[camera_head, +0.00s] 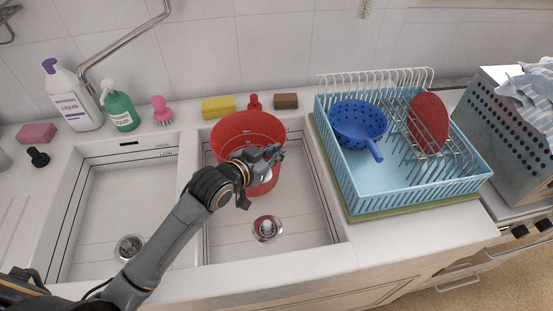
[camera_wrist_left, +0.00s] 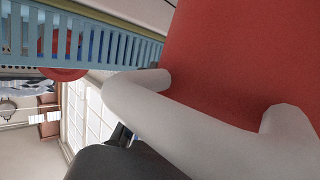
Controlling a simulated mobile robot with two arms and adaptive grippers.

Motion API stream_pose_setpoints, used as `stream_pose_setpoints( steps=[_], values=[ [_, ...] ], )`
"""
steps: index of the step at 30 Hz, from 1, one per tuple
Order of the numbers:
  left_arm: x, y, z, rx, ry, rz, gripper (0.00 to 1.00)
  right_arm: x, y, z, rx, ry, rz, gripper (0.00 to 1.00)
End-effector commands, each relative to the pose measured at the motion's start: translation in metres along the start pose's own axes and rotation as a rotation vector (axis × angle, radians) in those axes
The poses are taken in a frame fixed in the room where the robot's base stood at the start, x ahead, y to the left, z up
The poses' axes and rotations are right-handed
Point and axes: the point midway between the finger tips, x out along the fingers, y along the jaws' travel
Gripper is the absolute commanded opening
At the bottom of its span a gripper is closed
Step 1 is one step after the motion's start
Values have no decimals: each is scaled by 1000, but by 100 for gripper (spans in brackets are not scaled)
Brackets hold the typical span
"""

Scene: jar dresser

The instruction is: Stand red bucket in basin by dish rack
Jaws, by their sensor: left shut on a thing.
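The red bucket (camera_head: 232,128) is in the right basin (camera_head: 300,215), the one beside the dish rack (camera_head: 350,192), towards the basin's back wall. It looks upright, with its open mouth facing up. My left gripper (camera_head: 268,160) is at the bucket's front right side and is shut on it, apparently at its white handle. In the left wrist view the red wall (camera_wrist_left: 235,75) fills the right part, with the pale handle (camera_wrist_left: 150,112) in front. Whether the bucket's bottom rests on the basin floor cannot be told. My right gripper is not in view.
The blue rack holds a blue colander (camera_head: 357,122) and a red plate (camera_head: 428,120). The left basin (camera_head: 115,200) is empty. A yellow sponge (camera_head: 218,106), a pink brush (camera_head: 161,110) and bottles line the back ledge. A drain (camera_head: 267,228) lies in front of the bucket.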

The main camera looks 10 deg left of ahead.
Motion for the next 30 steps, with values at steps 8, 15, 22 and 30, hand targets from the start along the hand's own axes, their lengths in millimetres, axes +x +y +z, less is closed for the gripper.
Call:
stream_pose_setpoints(
  steps=[8,15,22,30],
  values=[
    [22,-7,13,1,1,0,0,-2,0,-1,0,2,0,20],
    [34,-5,40,1,1,0,0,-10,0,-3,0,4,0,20],
    [34,-5,41,3,4,0,0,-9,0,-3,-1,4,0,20],
    [35,-5,44,1,1,0,33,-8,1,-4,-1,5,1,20]
  ],
)
